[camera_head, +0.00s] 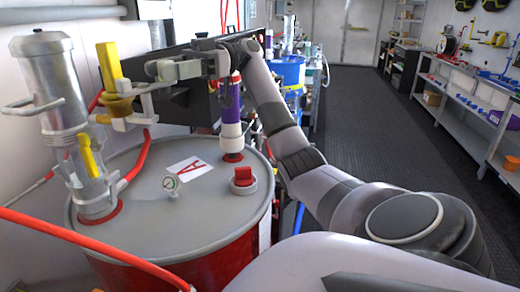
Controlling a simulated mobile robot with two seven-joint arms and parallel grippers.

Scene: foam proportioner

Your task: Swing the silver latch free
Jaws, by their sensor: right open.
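A silver pump (60,95) stands upright on the left of the red drum. I cannot tell for sure which of these small metal parts is the silver latch. My right gripper (160,70) reaches left over the back of the drum. It is open and points at the yellow handle and fittings, just right of them. No object shows between its fingers. Whether it touches the fittings is unclear. My left gripper does not show.
The red drum (230,265) has a grey lid with a gauge (171,186), a red cap (243,178) and a purple-and-white fitting (231,115). Red hoses (90,243) cross the left side. A dark panel (175,95) stands behind the gripper. The aisle floor (365,120) is clear.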

